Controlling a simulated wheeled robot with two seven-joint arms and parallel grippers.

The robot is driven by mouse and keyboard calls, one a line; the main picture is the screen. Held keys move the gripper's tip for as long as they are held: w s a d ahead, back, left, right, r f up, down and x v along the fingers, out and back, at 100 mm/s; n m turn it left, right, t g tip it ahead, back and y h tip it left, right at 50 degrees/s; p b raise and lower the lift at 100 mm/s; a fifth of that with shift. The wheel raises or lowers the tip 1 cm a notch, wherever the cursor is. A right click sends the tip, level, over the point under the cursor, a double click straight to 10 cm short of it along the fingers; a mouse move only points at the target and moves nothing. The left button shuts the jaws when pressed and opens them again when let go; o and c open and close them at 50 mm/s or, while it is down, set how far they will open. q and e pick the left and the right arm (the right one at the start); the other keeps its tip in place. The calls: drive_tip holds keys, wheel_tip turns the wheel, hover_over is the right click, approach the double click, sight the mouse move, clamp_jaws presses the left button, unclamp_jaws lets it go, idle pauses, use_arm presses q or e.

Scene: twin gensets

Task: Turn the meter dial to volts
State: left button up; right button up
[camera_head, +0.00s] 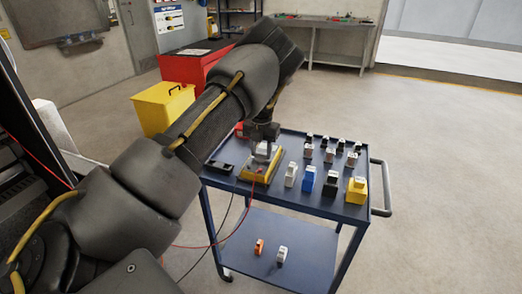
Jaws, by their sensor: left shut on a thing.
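The yellow meter (247,174) lies on the left part of the blue cart's top. My left arm reaches in from the left, and my left gripper (263,150) points down over the meter's face. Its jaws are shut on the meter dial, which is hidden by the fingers. The dial's setting and markings cannot be read. A red lead runs from the meter's near side down past the cart. My right gripper is not in view.
The blue cart (290,205) carries several white, blue, black and yellow blocks (309,178) right of the meter. A black item (219,167) lies left of it. Orange and white pieces sit on the lower shelf. A yellow box (163,107) and red cabinet (187,69) stand behind my arm. Floor to the right is clear.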

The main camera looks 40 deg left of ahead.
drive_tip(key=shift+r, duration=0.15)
use_arm(q)
drive_tip(key=shift+r+m+p, duration=0.1)
drive_tip(key=shift+m+p, duration=0.45)
drive_tip(key=shift+m, duration=0.95)
drive_tip(key=shift+m+p, duration=0.55)
drive_tip(key=shift+m, duration=0.65)
drive_tip(key=shift+m+p, duration=0.4)
drive_tip(key=shift+m, duration=1.2)
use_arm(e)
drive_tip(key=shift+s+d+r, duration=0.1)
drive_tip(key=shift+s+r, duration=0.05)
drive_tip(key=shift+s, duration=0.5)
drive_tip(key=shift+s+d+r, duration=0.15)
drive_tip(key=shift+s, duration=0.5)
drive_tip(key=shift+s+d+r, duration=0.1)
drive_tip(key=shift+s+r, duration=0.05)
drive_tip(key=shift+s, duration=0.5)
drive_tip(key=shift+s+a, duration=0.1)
use_arm(q)
drive_tip(key=o, duration=1)
